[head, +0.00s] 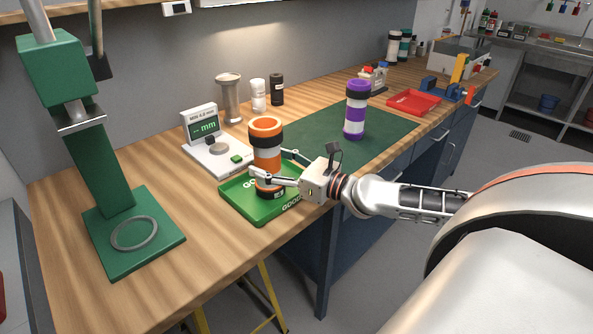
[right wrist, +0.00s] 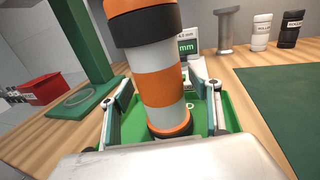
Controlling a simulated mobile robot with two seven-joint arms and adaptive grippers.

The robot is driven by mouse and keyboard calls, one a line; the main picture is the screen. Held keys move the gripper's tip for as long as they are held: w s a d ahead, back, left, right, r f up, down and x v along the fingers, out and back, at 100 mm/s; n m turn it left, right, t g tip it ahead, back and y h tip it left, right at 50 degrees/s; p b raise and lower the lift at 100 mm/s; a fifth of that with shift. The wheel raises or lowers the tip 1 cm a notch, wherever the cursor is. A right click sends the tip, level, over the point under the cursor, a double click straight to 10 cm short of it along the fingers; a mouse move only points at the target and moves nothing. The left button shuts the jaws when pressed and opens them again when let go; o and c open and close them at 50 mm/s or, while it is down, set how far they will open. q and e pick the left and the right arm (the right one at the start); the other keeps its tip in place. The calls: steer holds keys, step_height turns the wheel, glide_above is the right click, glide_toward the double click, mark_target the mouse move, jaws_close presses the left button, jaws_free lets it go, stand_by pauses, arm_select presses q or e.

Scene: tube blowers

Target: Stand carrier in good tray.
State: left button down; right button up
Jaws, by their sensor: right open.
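The carrier (head: 266,146), a cylinder with orange, white and black bands, stands upright in the green good tray (head: 238,206). In the right wrist view the carrier (right wrist: 160,90) rises between the fingers, with its orange foot low in the tray (right wrist: 232,116). My right gripper (head: 268,164) is open, with one finger on either side of the carrier's lower part. I cannot tell whether a finger touches it. A second carrier (head: 355,110), purple and white, stands on the green mat. My left gripper is not in view.
A gauge with a display (head: 202,120) stands just behind the tray. A green press stand (head: 100,240) is at the left. A red tray (head: 414,102) lies farther right. The green mat (head: 385,126) is mostly bare, and wood is clear left of the tray.

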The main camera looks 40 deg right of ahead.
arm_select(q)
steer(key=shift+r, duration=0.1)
arm_select(e)
steer(key=shift+v, duration=5.55)
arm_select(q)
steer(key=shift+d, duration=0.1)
arm_select(e)
steer(key=shift+s, duration=0.1)
